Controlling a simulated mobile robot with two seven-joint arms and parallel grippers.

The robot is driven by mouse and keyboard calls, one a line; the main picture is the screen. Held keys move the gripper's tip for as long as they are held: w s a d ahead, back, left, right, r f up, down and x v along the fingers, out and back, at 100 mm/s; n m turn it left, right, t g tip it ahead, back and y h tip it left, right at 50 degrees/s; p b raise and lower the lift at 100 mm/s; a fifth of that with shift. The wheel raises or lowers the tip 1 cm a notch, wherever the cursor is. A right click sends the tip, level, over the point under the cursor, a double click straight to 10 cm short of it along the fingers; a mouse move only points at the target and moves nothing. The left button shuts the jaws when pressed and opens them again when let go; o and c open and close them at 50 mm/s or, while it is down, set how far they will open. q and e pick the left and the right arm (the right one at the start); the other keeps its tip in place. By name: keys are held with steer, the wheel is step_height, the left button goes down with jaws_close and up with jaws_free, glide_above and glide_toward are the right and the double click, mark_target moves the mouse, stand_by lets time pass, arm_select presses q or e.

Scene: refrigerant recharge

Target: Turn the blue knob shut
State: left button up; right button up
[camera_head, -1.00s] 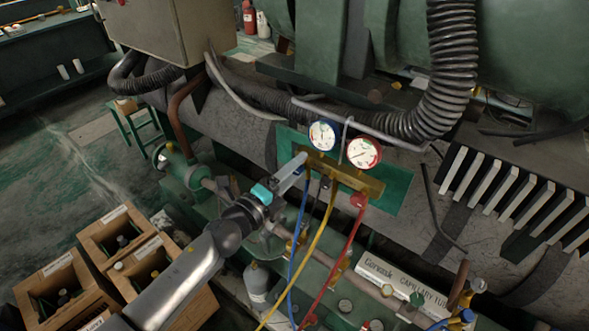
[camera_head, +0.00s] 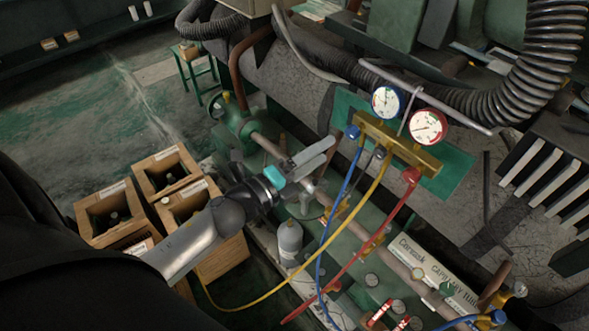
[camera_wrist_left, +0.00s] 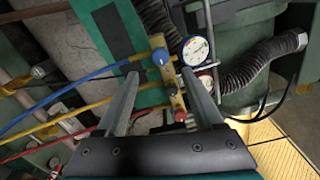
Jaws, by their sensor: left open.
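The blue knob (camera_head: 352,131) sits at the left end of the brass gauge manifold (camera_head: 398,143), beside the blue-rimmed gauge (camera_head: 387,101). In the left wrist view the blue knob (camera_wrist_left: 160,57) appears between the two finger lines, a little beyond the tips. My left gripper (camera_head: 322,156) is open and empty, to the left of and below the knob, with a visible gap. Its fingers also show in the left wrist view (camera_wrist_left: 160,76). A red knob (camera_head: 411,175) is at the manifold's other end. My right gripper is not seen.
Blue (camera_head: 337,215), yellow (camera_head: 355,210) and red hoses (camera_head: 383,232) hang below the manifold, close to my left gripper. Wooden crates (camera_head: 110,212) stand on the floor at left. A grey bottle (camera_head: 290,238) stands below the gripper.

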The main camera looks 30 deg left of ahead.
arm_select(q)
steer(key=v, duration=0.6)
steer(key=shift+b, duration=0.4)
steer(key=s+a+f+n+g+y+b, duration=0.1)
steer(key=s+f+n+g+y, duration=0.3)
steer(key=f, duration=0.7)
steer(key=s+a+f+n+g+b, duration=0.15)
steer(key=f+n, duration=0.35)
steer(key=f, duration=0.7)
steer(key=s+a+f+n+g+y+b, duration=0.1)
steer(key=s+a+f+n+g+y, duration=0.3)
steer(key=f, duration=0.7)
steer(key=s+d+f+n+g+h+b, duration=0.1)
steer(key=s+d+f+n+g, duration=0.2)
steer(key=s+f, duration=0.6)
steer(key=s+d+f+n+g, duration=0.3)
steer(key=s+d+f+n, duration=0.2)
steer(key=s+f, duration=0.4)
steer(key=s+n, duration=0.1)
steer(key=s, duration=0.4)
steer(key=shift+h+b, duration=0.4)
steer(key=shift+g, duration=0.25)
steer(key=shift+c, duration=1.3)
steer(key=shift+s+a, duration=0.1)
steer(key=shift+c, duration=0.2)
